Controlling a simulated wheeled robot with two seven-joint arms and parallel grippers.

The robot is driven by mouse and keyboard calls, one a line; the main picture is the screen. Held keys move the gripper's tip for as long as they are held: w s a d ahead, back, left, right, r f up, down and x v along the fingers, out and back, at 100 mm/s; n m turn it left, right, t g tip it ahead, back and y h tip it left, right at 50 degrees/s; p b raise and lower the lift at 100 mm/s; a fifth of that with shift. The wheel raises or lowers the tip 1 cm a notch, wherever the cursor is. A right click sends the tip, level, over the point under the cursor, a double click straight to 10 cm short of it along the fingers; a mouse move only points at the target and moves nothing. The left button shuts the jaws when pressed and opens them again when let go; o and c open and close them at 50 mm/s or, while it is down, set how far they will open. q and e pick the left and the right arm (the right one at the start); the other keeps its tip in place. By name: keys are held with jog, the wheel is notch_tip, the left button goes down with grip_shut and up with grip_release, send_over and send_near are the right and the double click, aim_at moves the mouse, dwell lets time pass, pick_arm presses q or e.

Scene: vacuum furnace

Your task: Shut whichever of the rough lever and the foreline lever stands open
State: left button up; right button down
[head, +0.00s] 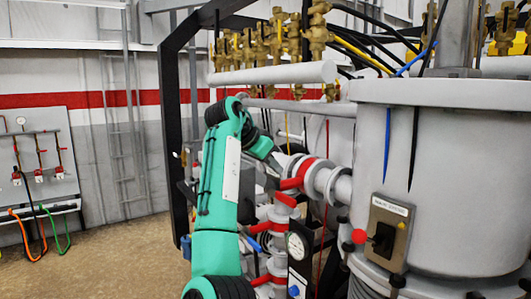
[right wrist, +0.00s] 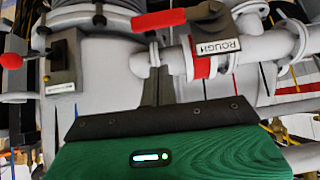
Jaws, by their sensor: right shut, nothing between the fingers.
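The valve marked ROUGH (right wrist: 217,47) is on a light grey pipe in the right wrist view. Its red rough lever (right wrist: 160,20) points left, roughly along the pipe. In the head view a red lever (head: 291,184) shows just below the red-banded pipe, and another red lever (head: 285,200) sits lower. I cannot read which is the foreline lever. My right gripper (head: 284,164) is shut and empty, close to the red-banded pipe and partly hidden by my arm. In the wrist view its fingers (right wrist: 162,75) point up toward the pipe, below the rough lever. My left gripper is out of view.
The big grey chamber (head: 455,180) fills the right, with a switch box (head: 390,232) and a red knob (head: 359,236). A white horizontal tube (head: 275,73) and brass valves (head: 262,42) are above. A gauge (head: 296,246) stands below. The floor at left is clear.

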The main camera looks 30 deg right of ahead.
aim_at(279, 196)
notch_tip(279, 196, down, 7)
jog(key=d+p, duration=0.2)
jog(key=p, duration=0.1)
jog(key=shift+w+d, duration=0.15)
jog(key=shift+d, duration=0.25)
jog(key=shift+r, duration=0.1)
